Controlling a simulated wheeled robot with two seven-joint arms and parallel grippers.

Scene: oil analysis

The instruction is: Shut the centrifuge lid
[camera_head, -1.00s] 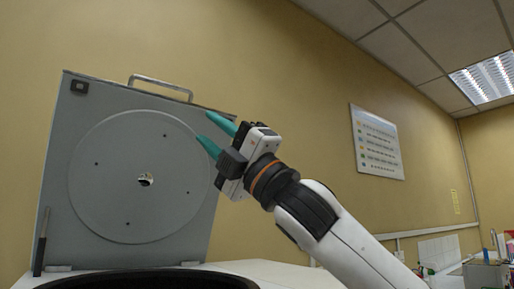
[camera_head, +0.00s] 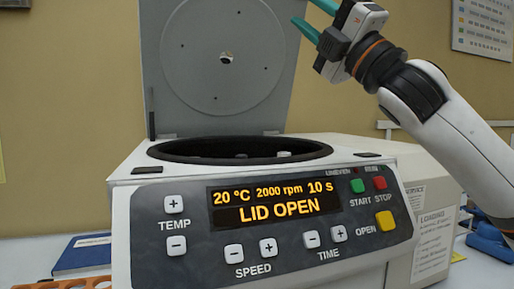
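The centrifuge (camera_head: 140,215) stands in the middle with its grey lid (camera_head: 165,95) raised upright at the back. Its display (camera_head: 275,205) reads "LID OPEN", 20 °C, 2000 rpm, 10 s. The dark round chamber (camera_head: 200,152) is uncovered, with small pale parts inside. My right gripper (camera_head: 312,18), with teal fingers, is at the upper right, by the lid's right edge. Its fingers are apart with nothing between them; whether one touches the lid I cannot tell. The lid's top is cut off by the frame. My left gripper is not in view.
A blue book (camera_head: 82,254) and an orange rack (camera_head: 75,284) lie on the table at left. A blue object (camera_head: 490,243) lies at right. A wall poster (camera_head: 483,27) hangs at the upper right.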

